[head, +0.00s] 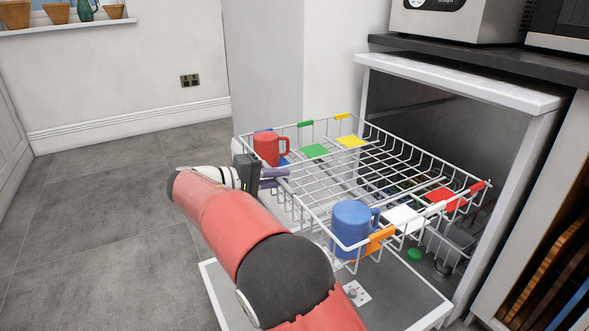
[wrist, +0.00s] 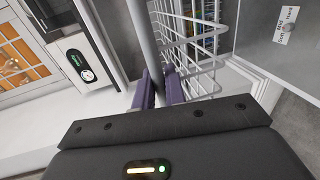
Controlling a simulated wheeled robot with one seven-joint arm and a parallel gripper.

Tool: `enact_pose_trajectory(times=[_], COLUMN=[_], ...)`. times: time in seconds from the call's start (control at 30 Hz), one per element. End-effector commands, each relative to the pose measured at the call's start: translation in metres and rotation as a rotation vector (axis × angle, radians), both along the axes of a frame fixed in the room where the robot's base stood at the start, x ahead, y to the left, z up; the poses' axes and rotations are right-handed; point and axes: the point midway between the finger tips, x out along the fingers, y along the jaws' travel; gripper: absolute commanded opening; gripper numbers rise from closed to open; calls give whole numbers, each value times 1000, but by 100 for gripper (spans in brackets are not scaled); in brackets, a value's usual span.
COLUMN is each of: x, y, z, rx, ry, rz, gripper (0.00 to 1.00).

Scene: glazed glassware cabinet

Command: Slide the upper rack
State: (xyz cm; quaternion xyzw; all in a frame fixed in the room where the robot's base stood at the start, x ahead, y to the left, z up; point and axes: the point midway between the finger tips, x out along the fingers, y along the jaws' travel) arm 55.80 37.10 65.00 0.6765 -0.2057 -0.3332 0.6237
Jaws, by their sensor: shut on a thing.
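The upper rack (head: 420,148) is a white wire basket, drawn well out of the open dishwasher. My gripper (head: 278,176) is at its outer left side, below the red mug. In the wrist view my gripper's purple fingers (wrist: 160,88) are shut on a grey bar (wrist: 143,35) beside the white rack wires (wrist: 207,45); the bar looks like the rack's rail. The contact is partly hidden in the head view. A red mug (head: 265,148) and a blue mug (head: 350,222) stand in the rack, with coloured tabs and squares on the wires.
The dishwasher door (head: 400,312) is folded down beneath the rack. The cavity (head: 440,125) lies to the right, under a dark worktop (head: 480,60) bearing appliances. Grey floor (head: 110,215) to the left is clear. Wooden boards (head: 545,255) stand in a side compartment.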

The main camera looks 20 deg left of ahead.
Motion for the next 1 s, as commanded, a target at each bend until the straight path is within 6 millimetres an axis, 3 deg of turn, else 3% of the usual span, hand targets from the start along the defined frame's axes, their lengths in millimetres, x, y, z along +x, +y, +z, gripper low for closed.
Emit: enact_pose_trajectory(times=[0.6, 0.63, 0.73, 1.0], x=[-12, -12, -12, -11], y=[12, 12, 12, 11], z=[-2, -2, -1, 0], rx=[1, 1, 1, 0], ry=[3, 5, 3, 1], rz=[2, 3, 2, 1], gripper=[0, 16, 29, 31])
